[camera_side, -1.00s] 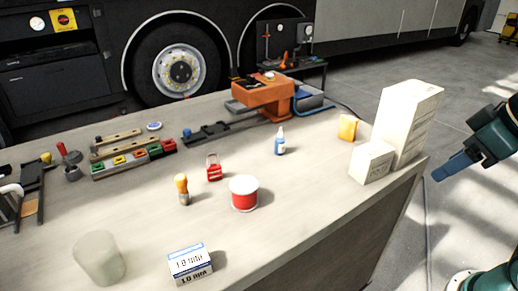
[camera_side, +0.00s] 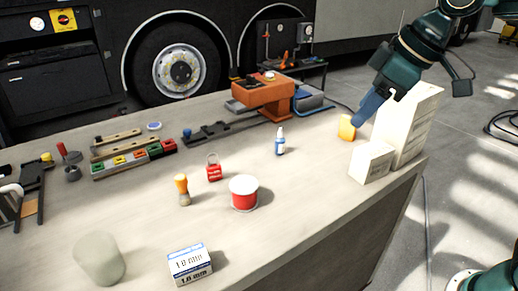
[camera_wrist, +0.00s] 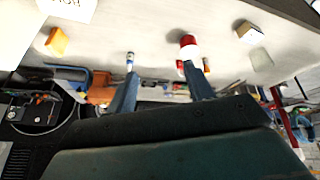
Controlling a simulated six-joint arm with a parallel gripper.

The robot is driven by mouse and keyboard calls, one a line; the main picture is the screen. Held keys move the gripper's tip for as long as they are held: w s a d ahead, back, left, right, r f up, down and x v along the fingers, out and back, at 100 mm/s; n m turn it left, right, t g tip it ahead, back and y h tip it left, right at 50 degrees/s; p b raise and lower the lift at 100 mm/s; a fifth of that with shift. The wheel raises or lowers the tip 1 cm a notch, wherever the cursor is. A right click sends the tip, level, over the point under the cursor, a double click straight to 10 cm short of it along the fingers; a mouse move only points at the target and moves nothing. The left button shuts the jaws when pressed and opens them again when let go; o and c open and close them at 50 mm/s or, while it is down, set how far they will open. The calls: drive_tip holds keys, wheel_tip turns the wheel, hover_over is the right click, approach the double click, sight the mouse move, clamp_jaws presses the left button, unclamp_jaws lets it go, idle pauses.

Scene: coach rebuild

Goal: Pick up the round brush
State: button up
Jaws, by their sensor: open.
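The round brush (camera_side: 183,190) stands upright on the bench, left of the red spool, with a yellow-orange handle on top and paler bristles below. My gripper (camera_side: 366,108) is high at the right, by the white cartons, well away from the brush. In the wrist view my gripper (camera_wrist: 162,90) has its two blue fingers wide apart with nothing between them.
Near the brush are a red spool (camera_side: 243,193), a red padlock (camera_side: 214,172), a 1.0 mm box (camera_side: 190,264) and a translucent cup (camera_side: 98,262). A small bottle (camera_side: 280,142) and white cartons (camera_side: 408,125) stand to the right.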

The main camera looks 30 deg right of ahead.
drive_tip(key=w+a+n, duration=0.3)
drive_tip(key=w+a, duration=0.3)
drive_tip(key=w, duration=0.2)
drive_tip(key=n+g+y, duration=0.2)
drive_tip(key=n, duration=0.4)
approach(182, 177)
drive_tip(key=shift+x, duration=3.3)
drive_tip(key=shift+x, duration=2.55)
drive_tip(key=c, duration=1.1)
